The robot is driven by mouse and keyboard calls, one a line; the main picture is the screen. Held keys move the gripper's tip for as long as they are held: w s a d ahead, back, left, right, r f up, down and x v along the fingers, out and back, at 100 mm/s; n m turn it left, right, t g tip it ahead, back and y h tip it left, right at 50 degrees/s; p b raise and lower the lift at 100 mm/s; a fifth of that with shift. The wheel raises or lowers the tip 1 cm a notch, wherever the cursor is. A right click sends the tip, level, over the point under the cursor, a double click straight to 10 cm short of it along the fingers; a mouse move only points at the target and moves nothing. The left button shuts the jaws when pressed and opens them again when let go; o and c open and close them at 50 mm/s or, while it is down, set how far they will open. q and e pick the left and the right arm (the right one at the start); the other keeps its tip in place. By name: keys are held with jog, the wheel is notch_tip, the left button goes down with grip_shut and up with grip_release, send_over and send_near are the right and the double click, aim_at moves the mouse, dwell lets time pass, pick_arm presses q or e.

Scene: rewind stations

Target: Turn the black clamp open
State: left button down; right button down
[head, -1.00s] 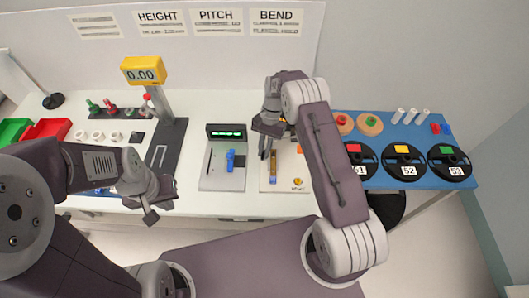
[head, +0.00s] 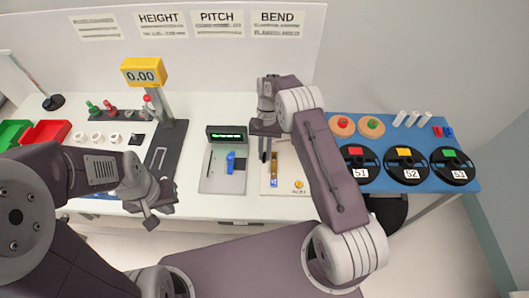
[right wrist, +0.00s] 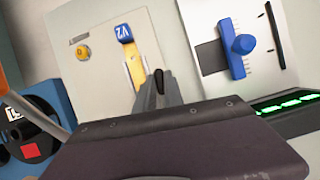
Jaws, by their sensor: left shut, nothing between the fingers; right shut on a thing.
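The black clamp (right wrist: 159,79) shows as a small dark piece between the fingers of my right gripper (right wrist: 158,92) in the right wrist view; most of it is hidden. It sits beside a brass strip (right wrist: 137,66) with a blue V2 tag (right wrist: 124,33) on the pale bend station (right wrist: 84,28). In the head view my right gripper (head: 268,153) is over the upper part of that station, shut on the clamp. I cannot tell how far the clamp is turned. My left gripper (head: 157,210) is shut and empty at the table's front edge.
Left of the bend station stands the pitch station (head: 222,180) with a blue slider (head: 231,162) and a green display (head: 227,135). Farther left is the height gauge (head: 143,72). On the right, a blue table (head: 394,132) holds black spools (head: 405,163) and wooden discs (head: 342,126).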

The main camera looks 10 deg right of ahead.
jog(key=shift+w+r, duration=0.1)
jog(key=shift+w, duration=0.05)
jog(key=c, duration=1.4)
grip_release()
jog(key=shift+c, duration=0.2)
jog(key=v, duration=0.9)
jog(key=shift+b, duration=0.45)
